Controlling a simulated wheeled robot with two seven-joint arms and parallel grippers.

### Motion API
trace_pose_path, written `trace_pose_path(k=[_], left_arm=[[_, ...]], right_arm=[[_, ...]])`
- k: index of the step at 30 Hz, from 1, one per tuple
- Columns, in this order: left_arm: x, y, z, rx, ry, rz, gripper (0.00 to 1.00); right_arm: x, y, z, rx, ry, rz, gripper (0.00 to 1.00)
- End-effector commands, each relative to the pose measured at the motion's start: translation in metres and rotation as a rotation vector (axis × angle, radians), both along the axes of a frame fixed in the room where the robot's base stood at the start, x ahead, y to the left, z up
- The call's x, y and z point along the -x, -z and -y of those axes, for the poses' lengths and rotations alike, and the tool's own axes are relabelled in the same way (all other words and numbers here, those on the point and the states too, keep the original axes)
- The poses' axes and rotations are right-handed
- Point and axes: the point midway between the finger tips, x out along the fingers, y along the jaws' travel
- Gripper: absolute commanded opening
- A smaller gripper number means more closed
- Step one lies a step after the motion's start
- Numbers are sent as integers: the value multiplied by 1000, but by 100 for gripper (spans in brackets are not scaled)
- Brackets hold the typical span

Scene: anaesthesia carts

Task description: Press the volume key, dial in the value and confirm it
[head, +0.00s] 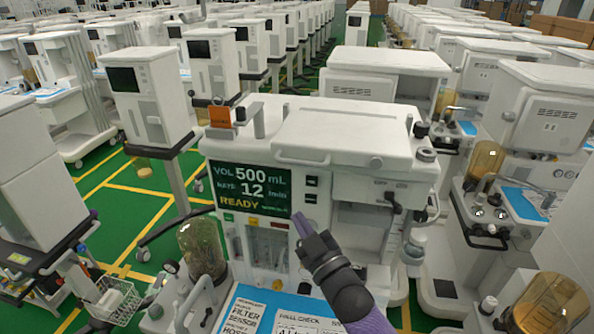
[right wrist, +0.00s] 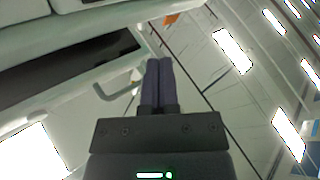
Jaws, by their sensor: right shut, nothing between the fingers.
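The middle anaesthesia cart has a dark green screen (head: 250,190) that reads VOL 500 mL, RATE 12 /min and READY. A smaller line at its lower right is too small to read. Two small dark switches or keys (head: 311,189) sit just right of the screen. My right gripper (head: 299,220) is shut and empty, its tip by the screen's lower right corner; I cannot tell whether it touches the panel. Its fingers also show in the right wrist view (right wrist: 159,64), beside a dark panel (right wrist: 70,72) and a pale handle-like bar (right wrist: 118,86). No dial is clearly visible. My left gripper is out of view.
A glass canister (head: 203,248) stands at the cart's lower left, and printed sheets lie on its blue work surface (head: 232,300). An orange block (head: 220,116) is on top at left. Other carts crowd both sides; green floor (head: 135,205) shows at left.

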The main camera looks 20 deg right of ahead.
Motion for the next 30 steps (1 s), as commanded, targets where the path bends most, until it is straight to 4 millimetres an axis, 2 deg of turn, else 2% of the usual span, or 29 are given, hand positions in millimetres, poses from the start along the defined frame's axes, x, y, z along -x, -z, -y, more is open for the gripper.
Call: trace_pose_path(k=[14,30], left_arm=[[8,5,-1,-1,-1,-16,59],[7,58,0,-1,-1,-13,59]], right_arm=[[-5,0,4,4,-3,14,0],[-62,3,47,5,-3,14,0]])
